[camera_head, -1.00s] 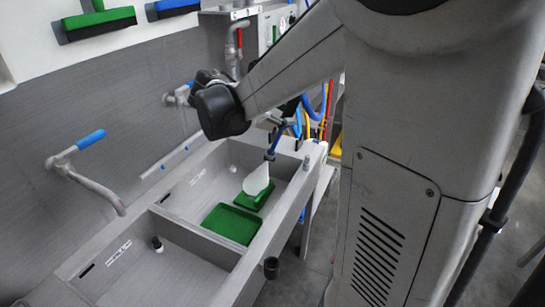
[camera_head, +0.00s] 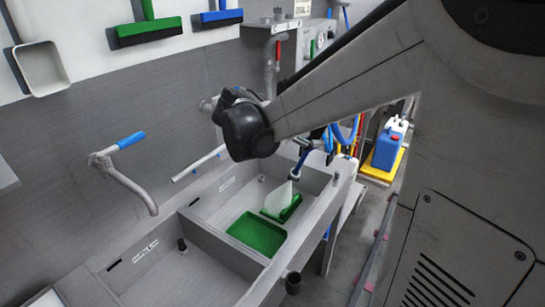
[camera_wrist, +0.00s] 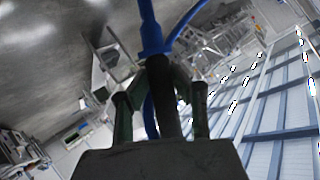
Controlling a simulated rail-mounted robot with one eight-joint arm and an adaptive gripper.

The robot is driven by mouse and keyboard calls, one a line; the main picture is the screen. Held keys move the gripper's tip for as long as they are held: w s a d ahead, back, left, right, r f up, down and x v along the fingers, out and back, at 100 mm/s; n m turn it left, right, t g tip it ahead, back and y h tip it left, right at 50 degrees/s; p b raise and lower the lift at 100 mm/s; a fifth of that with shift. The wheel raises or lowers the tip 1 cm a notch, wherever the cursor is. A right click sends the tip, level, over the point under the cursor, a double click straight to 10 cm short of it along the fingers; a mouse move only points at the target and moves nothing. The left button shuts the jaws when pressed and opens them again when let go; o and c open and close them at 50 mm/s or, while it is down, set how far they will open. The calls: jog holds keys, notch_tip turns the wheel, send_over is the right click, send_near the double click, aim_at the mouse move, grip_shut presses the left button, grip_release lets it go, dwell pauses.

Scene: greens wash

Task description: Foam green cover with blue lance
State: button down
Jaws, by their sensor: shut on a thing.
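My gripper (camera_wrist: 162,110) is shut on the blue lance (camera_wrist: 153,40), whose dark grip sits between its two fingers in the wrist view. In the head view the blue lance (camera_head: 300,163) points down into the right basin, and the gripper is small and partly hidden by my arm. A pale white cone (camera_head: 277,197) fans down from the lance's tip onto a green piece (camera_head: 292,211) in that basin. A flat green rectangular piece (camera_head: 257,233) lies in front of it, clear of the cone. I cannot tell which green piece is the cover.
The left basin (camera_head: 165,275) adjoins across a divider. A blue-handled tap (camera_head: 130,140) reaches over it from the wall. A blue canister (camera_head: 387,148) stands on the right, beyond my arm.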

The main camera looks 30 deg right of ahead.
jog(key=s+a, duration=0.2)
jog(key=a, duration=0.3)
jog(key=shift+s+a, duration=0.25)
dwell(0.8)
dwell(0.6)
jog(key=c, duration=2.1)
grip_release()
jog(key=shift+c, duration=0.6)
